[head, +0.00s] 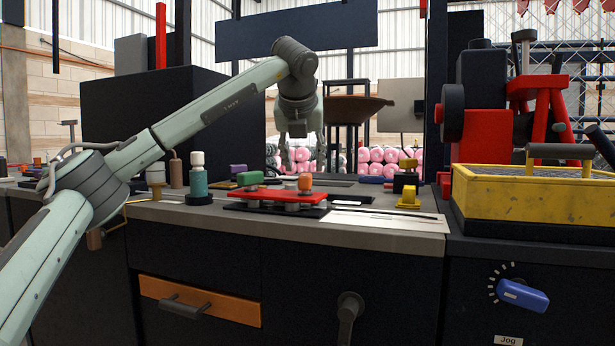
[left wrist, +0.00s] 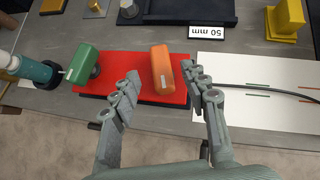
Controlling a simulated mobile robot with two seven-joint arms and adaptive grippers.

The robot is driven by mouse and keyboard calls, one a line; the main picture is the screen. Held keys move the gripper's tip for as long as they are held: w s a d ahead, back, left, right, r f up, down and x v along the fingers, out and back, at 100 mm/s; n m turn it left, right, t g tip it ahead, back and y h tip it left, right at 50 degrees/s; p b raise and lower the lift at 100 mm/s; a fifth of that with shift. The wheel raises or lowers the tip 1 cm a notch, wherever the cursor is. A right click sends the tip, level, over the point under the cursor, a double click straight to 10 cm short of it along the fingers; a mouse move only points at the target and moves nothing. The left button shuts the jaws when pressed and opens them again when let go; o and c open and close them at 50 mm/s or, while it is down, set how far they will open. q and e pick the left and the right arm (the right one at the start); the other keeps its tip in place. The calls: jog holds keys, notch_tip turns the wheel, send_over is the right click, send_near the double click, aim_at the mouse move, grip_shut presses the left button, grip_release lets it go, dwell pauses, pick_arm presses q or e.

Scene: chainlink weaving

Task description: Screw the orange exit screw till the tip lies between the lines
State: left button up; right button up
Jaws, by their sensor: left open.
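The orange screw (head: 305,182) stands on a red plate (head: 262,193) near the front of the bench; its knob also shows in the left wrist view (left wrist: 161,70). My left gripper (head: 303,156) is above the plate, pointing down. In the left wrist view its open fingers (left wrist: 161,82) lie either side of the orange knob, with gaps visible. A white card (left wrist: 245,112) right of the plate bears short green marks (left wrist: 258,90) and red marks (left wrist: 301,89). A thin dark strand (left wrist: 275,89) runs between them; where its tip ends is unclear. My right gripper is not in view.
A green knob (left wrist: 83,63) stands on the plate's left part. A teal bottle-like piece (head: 198,182) is further left. A "50 mm" label (left wrist: 206,38) and a yellow block (left wrist: 286,18) lie behind the card. A yellow tray (head: 530,200) is at the right.

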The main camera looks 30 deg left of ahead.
aim_at(305, 174)
pick_arm(q)
jog(key=x, duration=0.5)
jog(key=shift+w+f, duration=0.1)
grip_shut()
